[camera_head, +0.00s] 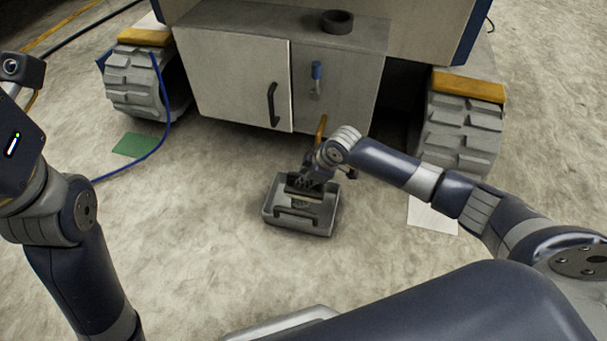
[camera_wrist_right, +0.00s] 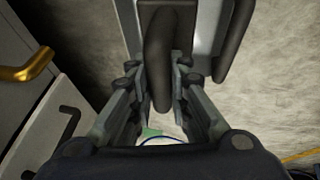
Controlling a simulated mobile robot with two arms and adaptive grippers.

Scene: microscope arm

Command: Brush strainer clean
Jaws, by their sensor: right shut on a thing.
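My right gripper (camera_head: 306,178) is low over a grey box (camera_head: 318,226) on the ground in the head view. In the right wrist view the gripper (camera_wrist_right: 163,105) is shut on a thick dark handle (camera_wrist_right: 158,60). The handle joins a dark block at the top of that view; whether this is the brush I cannot tell. The box also shows there (camera_wrist_right: 207,30), with a second dark handle on its right. A dark ridged piece lies at the box's top, partly hidden by the gripper. I cannot make out a strainer. My left arm is at the left; its jaws are out of view.
A vehicle-like unit with a grey cabinet (camera_head: 232,85) stands behind the box, between chunky wheels (camera_head: 462,130). A yellow handle (camera_head: 321,127) juts out near my right wrist. A blue cable (camera_head: 166,120) crosses the ground at left.

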